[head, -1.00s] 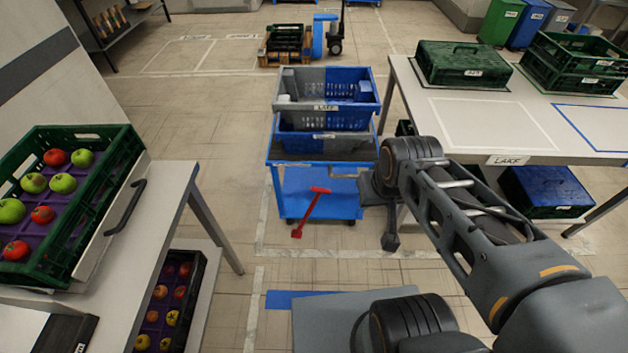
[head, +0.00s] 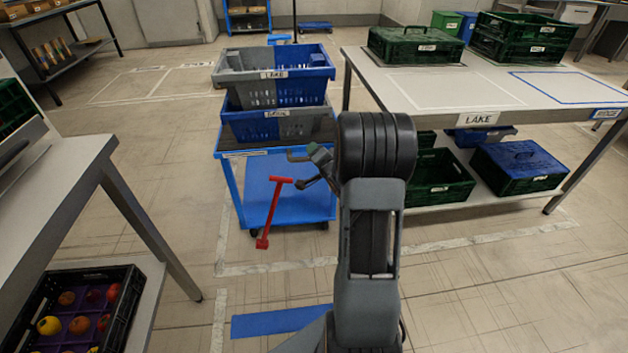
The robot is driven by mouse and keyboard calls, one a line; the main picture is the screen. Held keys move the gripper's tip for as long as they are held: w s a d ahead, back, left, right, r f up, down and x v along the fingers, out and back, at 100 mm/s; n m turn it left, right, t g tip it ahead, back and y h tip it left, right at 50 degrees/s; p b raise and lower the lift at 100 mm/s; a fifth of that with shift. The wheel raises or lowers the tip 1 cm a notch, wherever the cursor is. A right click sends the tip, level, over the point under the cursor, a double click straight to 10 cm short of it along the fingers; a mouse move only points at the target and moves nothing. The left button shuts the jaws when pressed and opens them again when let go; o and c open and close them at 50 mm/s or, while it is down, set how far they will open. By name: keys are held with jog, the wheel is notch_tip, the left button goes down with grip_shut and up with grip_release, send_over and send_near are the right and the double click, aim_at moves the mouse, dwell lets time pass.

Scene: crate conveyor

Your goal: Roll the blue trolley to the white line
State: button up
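The blue trolley (head: 256,202) stands on the floor left of the long table, carrying two stacked blue-and-grey crates. The upper crate (head: 236,90) is labelled LAKE; the lower crate (head: 240,128) has a label too small to read surely. A red T-shaped handle (head: 271,215) slants at the trolley's near side. A white line (head: 400,248) crosses the floor on the near side of the trolley, with a gap of floor between. My gripper (head: 297,170) is beside the trolley's right part, close to the handle's crossbar. Its fingers look apart and empty; contact with the handle is unclear.
The long table (head: 430,85) bears green crates, with more crates on its lower shelf. A table (head: 60,190) with an apple crate (head: 85,310) below stands at left. A blue floor strip (head: 280,320) lies nearer me. Open floor lies between.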

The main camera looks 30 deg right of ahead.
jog(key=s+d+f+m+t+y+b, duration=0.1)
jog(key=d+f+m+t+b, duration=0.15)
jog(key=f, duration=0.45)
jog(key=s+d+f+m+t+y+b, duration=0.1)
jog(key=s+d+f+m+t+b, duration=0.1)
jog(key=d+f+b, duration=0.3)
jog(key=w, duration=0.4)
jog(key=w+a+b, duration=0.1)
jog(key=w, duration=0.4)
jog(key=w+a+r+b, duration=0.1)
jog(key=w, duration=0.3)
jog(key=shift+w+r, duration=0.1)
jog(key=shift+w, duration=0.05)
jog(key=shift+c, duration=0.5)
jog(key=shift+d, duration=0.1)
grip_shut()
